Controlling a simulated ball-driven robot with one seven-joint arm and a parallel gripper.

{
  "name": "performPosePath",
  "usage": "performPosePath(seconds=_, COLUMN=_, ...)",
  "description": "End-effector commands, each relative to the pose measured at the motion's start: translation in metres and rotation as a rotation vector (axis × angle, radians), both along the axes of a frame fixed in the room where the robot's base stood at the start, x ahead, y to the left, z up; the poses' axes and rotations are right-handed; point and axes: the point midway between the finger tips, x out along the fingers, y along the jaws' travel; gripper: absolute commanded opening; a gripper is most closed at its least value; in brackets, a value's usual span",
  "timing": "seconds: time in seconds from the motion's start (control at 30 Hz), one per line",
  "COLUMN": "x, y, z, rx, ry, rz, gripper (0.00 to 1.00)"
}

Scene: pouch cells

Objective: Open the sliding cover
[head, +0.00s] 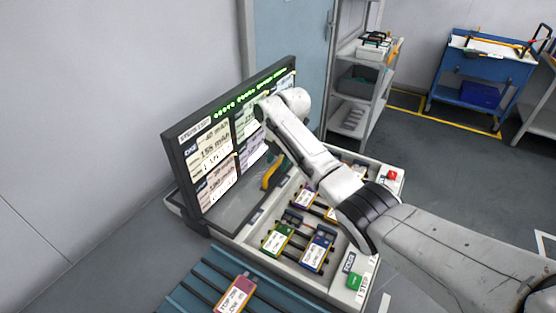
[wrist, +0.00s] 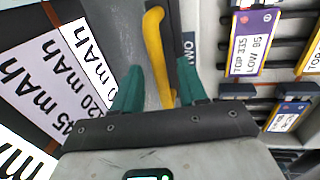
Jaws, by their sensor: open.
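A yellow bar handle (head: 272,172) stands at the lower right part of the black-framed upright panel (head: 180,165), behind my arm in the head view. The handle also shows in the wrist view (wrist: 158,55), running lengthwise between the two green fingers. My gripper (wrist: 157,72) is open, with one finger on each side of the handle; I see gaps beside it, and no clear contact. A plain grey surface (wrist: 128,35) lies beside the handle; I cannot tell whether it is the cover. In the head view my fingers are hidden by my arm.
The panel's screen (head: 212,160) shows capacity readings. Beside it, the bench (head: 300,272) holds several coloured pouch cells (head: 317,249), a green button (head: 354,281) and a red button (head: 392,175). A blue slatted rack (head: 192,290) with one cell lies in front.

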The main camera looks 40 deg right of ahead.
Motion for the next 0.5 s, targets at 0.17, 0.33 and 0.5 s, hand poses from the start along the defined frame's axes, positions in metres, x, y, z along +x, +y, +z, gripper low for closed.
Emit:
performPosePath(seconds=0.17, x=0.000, y=0.000, z=0.004, rx=0.001, ry=-0.002, rz=0.000, gripper=0.42)
performPosePath(seconds=0.33, x=-0.004, y=-0.002, z=0.026, rx=0.000, ry=-0.004, rz=0.000, gripper=0.42)
performPosePath(seconds=0.5, x=-0.010, y=-0.005, z=0.059, rx=-0.001, ry=-0.005, rz=-0.001, gripper=0.42)
